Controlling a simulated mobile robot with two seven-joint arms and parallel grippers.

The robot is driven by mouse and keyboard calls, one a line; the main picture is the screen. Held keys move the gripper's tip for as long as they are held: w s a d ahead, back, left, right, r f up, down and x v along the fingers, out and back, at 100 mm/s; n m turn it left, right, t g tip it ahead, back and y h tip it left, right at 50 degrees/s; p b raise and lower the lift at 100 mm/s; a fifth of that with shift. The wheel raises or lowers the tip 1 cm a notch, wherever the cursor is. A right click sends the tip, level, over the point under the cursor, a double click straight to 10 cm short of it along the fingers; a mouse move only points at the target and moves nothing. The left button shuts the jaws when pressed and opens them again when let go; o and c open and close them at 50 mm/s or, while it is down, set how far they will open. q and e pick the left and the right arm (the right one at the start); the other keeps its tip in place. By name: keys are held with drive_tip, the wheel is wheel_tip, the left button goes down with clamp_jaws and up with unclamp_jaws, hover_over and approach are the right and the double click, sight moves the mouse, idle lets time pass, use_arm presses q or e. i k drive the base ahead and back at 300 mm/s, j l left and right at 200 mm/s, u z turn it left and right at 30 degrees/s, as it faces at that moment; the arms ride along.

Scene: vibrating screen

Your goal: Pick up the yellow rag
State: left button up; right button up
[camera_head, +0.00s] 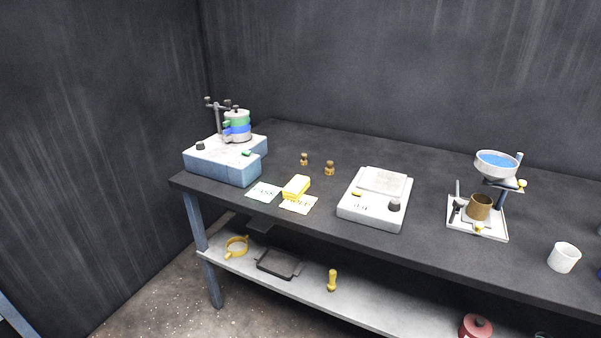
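The yellow rag (296,187) is a small folded block on the dark tabletop. It lies between two printed cards and seems to overlap the edge of the right one, left of the white scale. Nothing is holding it. Neither of my grippers shows in the head view.
The dark table (420,251) also bears a blue-grey shaker (222,165), a pale left card (264,192), a yellowish right card (299,205), two brass weights, a white scale (373,212), a funnel stand (497,166) and a white cup (564,257). A lower shelf (350,306) holds several items.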

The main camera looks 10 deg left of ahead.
sight(294, 190)
drive_tip(key=i, duration=0.95)
drive_tip(key=z, duration=0.5)
